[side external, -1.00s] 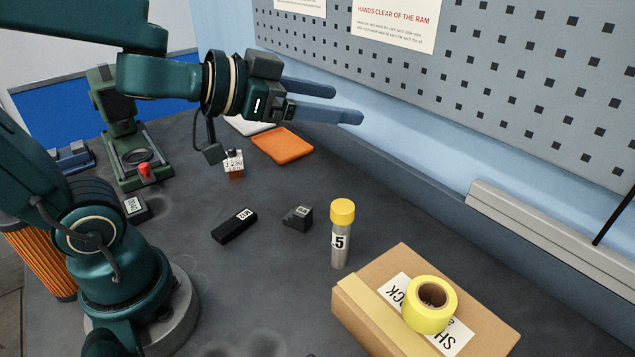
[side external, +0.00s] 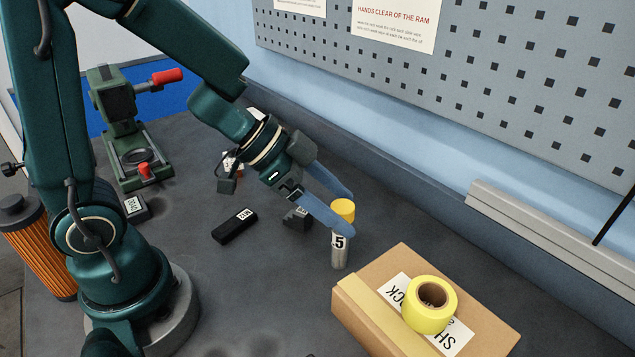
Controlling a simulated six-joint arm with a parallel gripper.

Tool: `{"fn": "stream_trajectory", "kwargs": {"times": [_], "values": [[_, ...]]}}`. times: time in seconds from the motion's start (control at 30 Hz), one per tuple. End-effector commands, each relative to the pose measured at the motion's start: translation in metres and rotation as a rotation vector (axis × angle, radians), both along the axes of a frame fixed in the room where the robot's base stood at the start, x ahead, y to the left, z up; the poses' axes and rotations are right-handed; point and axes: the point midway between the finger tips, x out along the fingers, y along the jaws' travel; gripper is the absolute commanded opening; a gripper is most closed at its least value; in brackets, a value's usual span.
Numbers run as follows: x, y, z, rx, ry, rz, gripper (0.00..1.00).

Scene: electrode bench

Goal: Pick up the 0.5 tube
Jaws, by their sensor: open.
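The tube (side external: 339,256) stands upright on the dark bench, clear-grey with a yellow cap and a white label on which ".5" can be read. My gripper (side external: 346,214) is open, its two blue fingers pointing down and to the right at the tube's upper part. The near finger crosses in front of the tube just below the cap, and the far finger ends behind the cap. I cannot tell whether either finger touches the tube.
A cardboard box (side external: 360,310) with a yellow tape roll (side external: 428,318) on it stands close right of the tube. A dark block (side external: 297,222) is partly behind my gripper. A black labelled bar (side external: 234,227) lies left. A green press (side external: 125,130) stands at the back left.

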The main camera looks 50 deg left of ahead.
Motion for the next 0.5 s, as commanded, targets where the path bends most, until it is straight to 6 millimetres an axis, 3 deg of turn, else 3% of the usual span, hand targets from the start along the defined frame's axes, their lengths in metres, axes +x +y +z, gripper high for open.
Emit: {"fn": "stream_trajectory", "kwargs": {"times": [0.47, 0.5], "values": [[0.0054, -0.0044, -0.0075, 0.002, -0.001, 0.002, 0.78], [0.0054, -0.0044, -0.0075, 0.002, 0.000, 0.001, 0.62]]}}
